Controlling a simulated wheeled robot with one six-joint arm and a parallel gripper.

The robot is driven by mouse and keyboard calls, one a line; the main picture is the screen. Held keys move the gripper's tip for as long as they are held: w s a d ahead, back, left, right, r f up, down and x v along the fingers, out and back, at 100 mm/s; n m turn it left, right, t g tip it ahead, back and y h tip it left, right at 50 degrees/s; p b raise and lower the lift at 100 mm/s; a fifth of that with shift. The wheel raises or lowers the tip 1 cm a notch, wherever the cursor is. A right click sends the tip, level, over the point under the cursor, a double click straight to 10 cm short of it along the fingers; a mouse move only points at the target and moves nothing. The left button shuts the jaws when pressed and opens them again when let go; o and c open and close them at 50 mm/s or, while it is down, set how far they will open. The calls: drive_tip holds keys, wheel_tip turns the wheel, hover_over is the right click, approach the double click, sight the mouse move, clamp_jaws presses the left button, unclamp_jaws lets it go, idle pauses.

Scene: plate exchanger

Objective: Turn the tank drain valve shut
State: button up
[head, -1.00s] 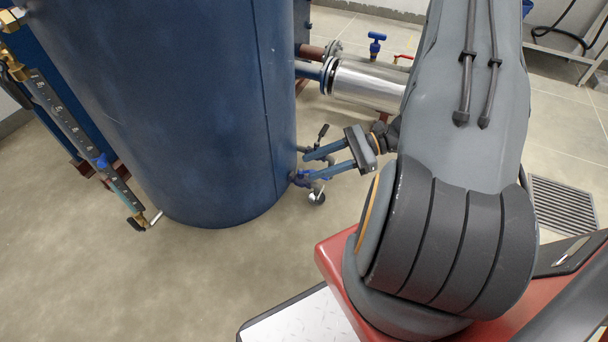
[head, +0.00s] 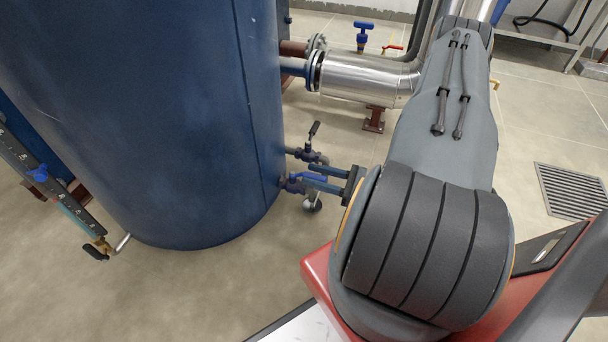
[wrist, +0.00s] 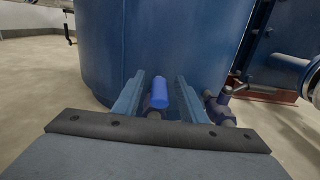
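The large blue tank (head: 170,110) fills the left of the head view. Low on its right side is a small valve with a blue lever (head: 312,178), which also shows in the wrist view (wrist: 160,92). The lever sticks out from the tank toward my gripper, roughly along its pipe. My gripper (wrist: 160,80) is open, with one blue finger on each side of the lever and a visible gap on both sides. In the head view the fingers partly overlap the lever. Which valve is the drain valve is not labelled.
A second valve with an upright black lever (head: 314,130) sits just above and behind. A silver pipe (head: 360,78) with a blue-handled valve (head: 364,36) runs behind. A sight gauge (head: 55,195) is at the tank's left. The floor in front of the tank is clear.

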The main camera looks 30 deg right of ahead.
drive_tip(key=shift+b+x, duration=0.55)
drive_tip(key=shift+x, duration=1.25)
clamp_jaws()
